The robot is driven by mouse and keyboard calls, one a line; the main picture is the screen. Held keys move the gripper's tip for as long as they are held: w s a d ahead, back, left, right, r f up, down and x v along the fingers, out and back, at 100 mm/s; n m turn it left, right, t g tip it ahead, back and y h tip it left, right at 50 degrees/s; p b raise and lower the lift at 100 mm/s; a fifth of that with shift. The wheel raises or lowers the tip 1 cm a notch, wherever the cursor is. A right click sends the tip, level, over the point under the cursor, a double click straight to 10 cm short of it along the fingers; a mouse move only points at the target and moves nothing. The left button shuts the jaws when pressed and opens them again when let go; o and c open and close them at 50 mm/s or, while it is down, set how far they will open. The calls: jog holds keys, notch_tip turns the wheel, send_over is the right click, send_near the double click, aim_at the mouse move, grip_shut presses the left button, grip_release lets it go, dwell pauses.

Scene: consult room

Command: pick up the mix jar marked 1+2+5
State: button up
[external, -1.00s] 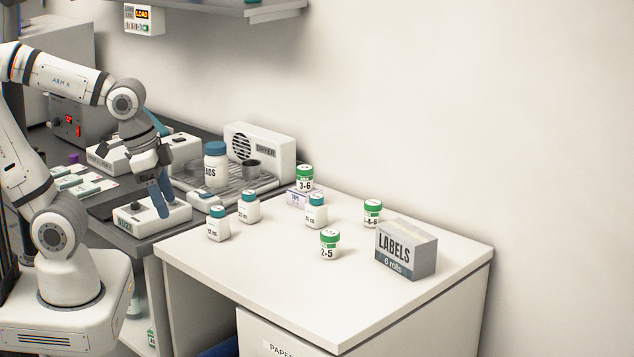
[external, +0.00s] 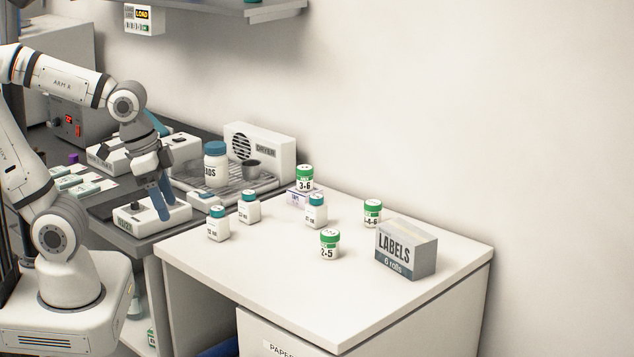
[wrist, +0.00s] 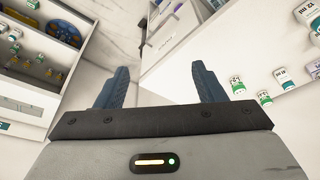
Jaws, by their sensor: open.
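A green-lidded white jar (external: 329,244) stands upright near the middle of the white desk; its visible label reads 2+5, and any part before that is not readable. Another green-lidded jar (external: 372,213), its label partly legible and ending in 6, stands farther back by the labels box. A third, marked 3+6 (external: 305,179), sits on a small box at the back. My gripper (external: 162,203) is open and empty, fingers down, over the dark counter left of the desk, well away from the jars. In the wrist view my gripper (wrist: 160,72) shows spread blue fingers; small green-lidded jars (wrist: 237,86) appear at right.
Teal-lidded bottles (external: 217,224) stand on the desk's left and back. A grey LABELS box (external: 405,250) is at the right. The desk's front is clear.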

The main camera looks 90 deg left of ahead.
jog(key=shift+o, duration=0.5)
jog(key=w+a+f+m+g+y+b, duration=0.1)
jog(key=w+a+f+m+y+b, duration=0.45)
jog(key=a, duration=0.45)
jog(key=w+a+f+m+g+y+b, duration=0.1)
jog(key=w+a+f+m+y+b, duration=0.45)
jog(key=a, duration=0.45)
jog(key=m+t+y+b, duration=0.3)
jog(key=m+t+b, duration=0.65)
jog(key=m, duration=0.55)
send_near(336, 230)
jog(key=shift+w+a+f, duration=0.1)
jog(key=shift+w+a, duration=0.15)
jog(key=shift+a, duration=0.25)
jog(key=shift+w+a+f, duration=0.1)
jog(key=shift+w+a, duration=0.1)
jog(key=shift+a, duration=0.35)
jog(key=shift+w+a, duration=0.15)
jog(key=shift+w, duration=0.15)
jog(key=p+x, duration=0.1)
jog(key=x, duration=0.6)
jog(key=shift+a, duration=0.1)
